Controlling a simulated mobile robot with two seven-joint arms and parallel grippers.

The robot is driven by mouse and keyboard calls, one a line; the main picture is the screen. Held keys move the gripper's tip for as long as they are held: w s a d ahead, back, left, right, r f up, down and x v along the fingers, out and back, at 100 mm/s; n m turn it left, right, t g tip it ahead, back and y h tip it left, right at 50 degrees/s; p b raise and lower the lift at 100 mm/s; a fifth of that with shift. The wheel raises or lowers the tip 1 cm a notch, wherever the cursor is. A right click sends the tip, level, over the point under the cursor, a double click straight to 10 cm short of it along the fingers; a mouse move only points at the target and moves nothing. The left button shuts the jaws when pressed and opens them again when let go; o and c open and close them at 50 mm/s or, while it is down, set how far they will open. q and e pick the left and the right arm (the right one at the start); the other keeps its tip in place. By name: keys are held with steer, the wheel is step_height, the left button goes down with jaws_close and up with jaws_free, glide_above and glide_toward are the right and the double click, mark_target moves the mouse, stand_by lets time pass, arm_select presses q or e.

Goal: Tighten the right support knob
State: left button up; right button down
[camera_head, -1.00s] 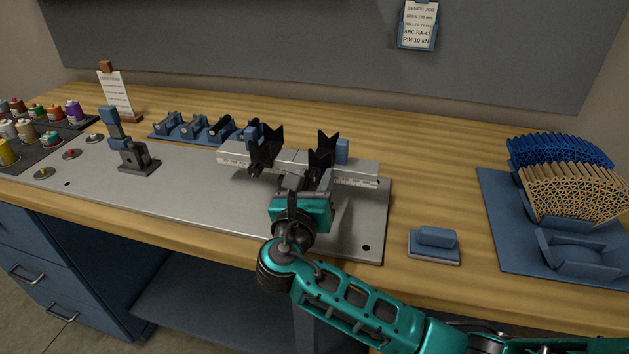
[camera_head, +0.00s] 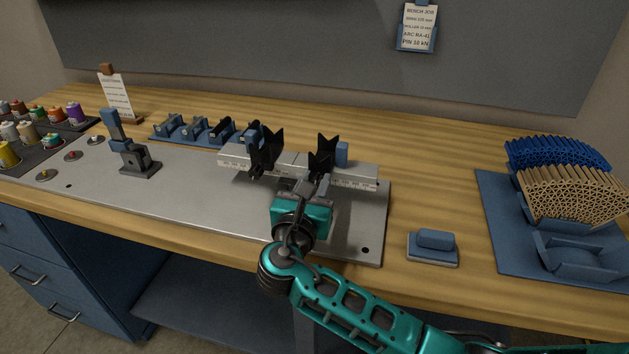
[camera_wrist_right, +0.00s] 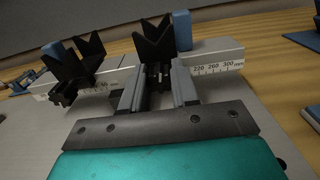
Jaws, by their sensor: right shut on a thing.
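The right support (camera_head: 322,157) is a black V-shaped block on a pale scaled rail (camera_head: 355,176) in the head view. It also shows in the right wrist view (camera_wrist_right: 155,42). The left support (camera_head: 266,153) stands on the same rail to its left. My right gripper (camera_head: 311,183) is at the front of the right support. In the right wrist view its two grey fingers (camera_wrist_right: 159,86) are shut on a small dark part at the support's front, the right support knob (camera_wrist_right: 160,76), mostly hidden between them. My left gripper is out of view.
The rail sits on a grey metal plate (camera_head: 190,190). A blue lever stand (camera_head: 128,147) is left of it. A blue block (camera_head: 434,245) lies to the right, before a blue tray (camera_head: 493,215) with lattice pieces. Blue fixtures (camera_head: 190,127) stand behind the plate.

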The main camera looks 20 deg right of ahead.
steer(key=m, duration=0.4)
steer(key=shift+m, duration=0.3)
stand_by(0.3)
steer(key=c, duration=0.8)
jaws_free()
steer(key=shift+c, duration=0.2)
